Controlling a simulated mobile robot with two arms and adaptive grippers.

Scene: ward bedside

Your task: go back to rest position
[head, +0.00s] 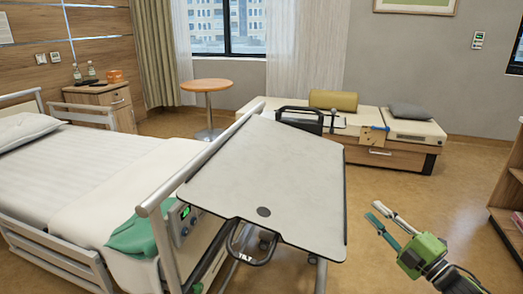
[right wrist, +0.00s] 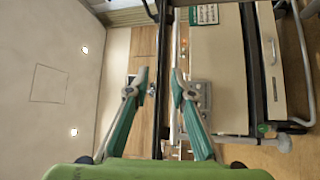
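My right gripper (head: 375,211) is at the lower right of the head view, to the right of the overbed table and over open floor. Its two teal-and-grey fingers stand apart with nothing between them. It also shows in the right wrist view (right wrist: 159,78), where a clear gap parts the fingertips. My left gripper is in neither view.
The overbed table (head: 265,170) has a bare, tilted top. The bed (head: 85,165) stands left, with a green cloth (head: 135,238) at its end. A bench (head: 360,140) and round table (head: 207,86) stand behind. Shelves (head: 510,195) stand at the right edge.

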